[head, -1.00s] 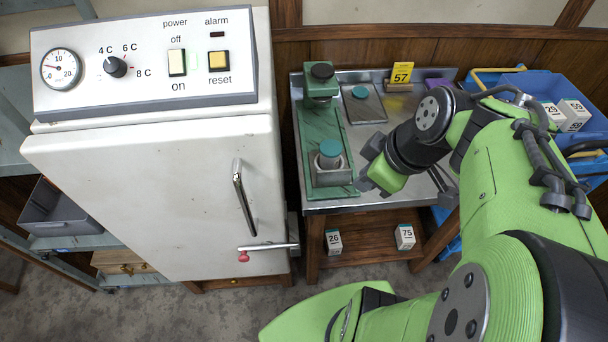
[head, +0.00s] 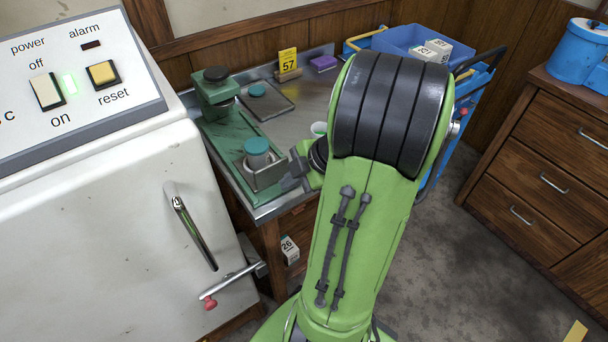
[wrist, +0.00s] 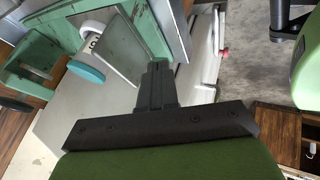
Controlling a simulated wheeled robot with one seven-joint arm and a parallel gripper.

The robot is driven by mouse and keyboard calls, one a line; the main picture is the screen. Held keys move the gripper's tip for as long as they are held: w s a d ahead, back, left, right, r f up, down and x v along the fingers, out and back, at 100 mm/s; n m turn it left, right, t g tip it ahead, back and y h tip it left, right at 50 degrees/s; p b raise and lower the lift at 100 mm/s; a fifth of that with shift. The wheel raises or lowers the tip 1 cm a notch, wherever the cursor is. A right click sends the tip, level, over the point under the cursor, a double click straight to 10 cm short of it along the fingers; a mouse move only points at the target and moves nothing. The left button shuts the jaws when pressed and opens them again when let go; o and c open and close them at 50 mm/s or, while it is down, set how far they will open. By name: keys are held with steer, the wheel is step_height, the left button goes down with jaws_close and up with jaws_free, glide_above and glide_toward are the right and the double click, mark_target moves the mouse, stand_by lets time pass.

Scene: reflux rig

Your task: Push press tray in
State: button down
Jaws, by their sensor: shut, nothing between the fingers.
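The green press (head: 212,96) stands at the left end of the metal-topped bench, its long green base running toward the near edge. The press tray (head: 272,182), a grey metal holder, sits at the near end of that base, out from under the press head. A white jar with a teal lid (head: 257,147) stands in it. The tray (wrist: 122,45) and jar (wrist: 92,50) also show in the wrist view. My gripper (head: 290,184) is shut and empty just right of the tray; its fingers (wrist: 157,72) point toward the tray plate. I cannot tell whether they touch.
The white cabinet with a lever handle (head: 232,283) stands close on the left. A blue cart (head: 462,100) is beyond my arm; drawers (head: 540,150) stand right.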

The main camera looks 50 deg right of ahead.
mark_target(270, 177)
steer(key=shift+w+d+r, duration=0.1)
steer(key=shift+w+d, duration=0.2)
steer(key=shift+w, duration=0.65)
steer(key=shift+w+d, duration=0.3)
steer(key=shift+w, duration=0.6)
